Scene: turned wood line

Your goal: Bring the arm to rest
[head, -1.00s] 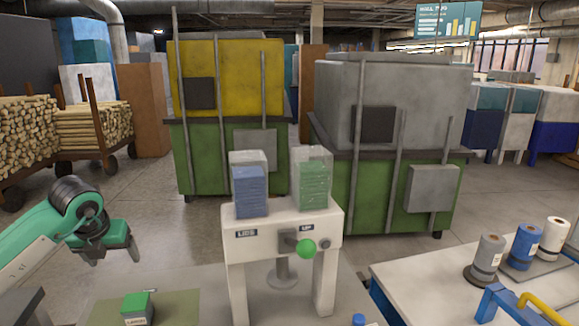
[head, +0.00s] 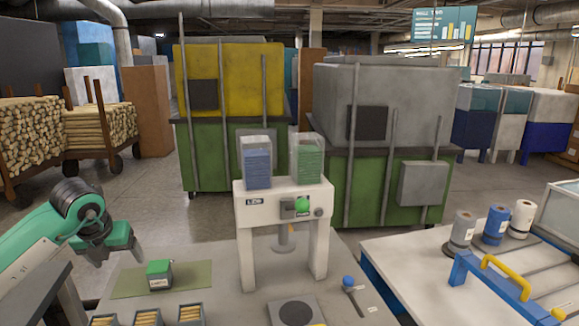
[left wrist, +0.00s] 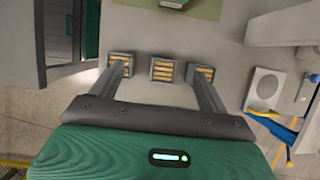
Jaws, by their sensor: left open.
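My left gripper (head: 118,250) is at the left of the head view, on a green arm with dark joints. It points down beside the left end of the work table (head: 220,290). In the left wrist view, its two fingers (left wrist: 160,72) stand wide apart with nothing between them. Small trays of wooden pieces (left wrist: 162,70) lie beyond the fingers, apart from them. My right gripper is in neither view.
A green-lidded box (head: 159,275) stands on a green mat (head: 195,278). A white stand (head: 262,207) holds blue and green lid stacks. A blue frame with a yellow handle (head: 505,280) is at right. Large bins (head: 230,80) stand behind; open floor (head: 170,205) lies between.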

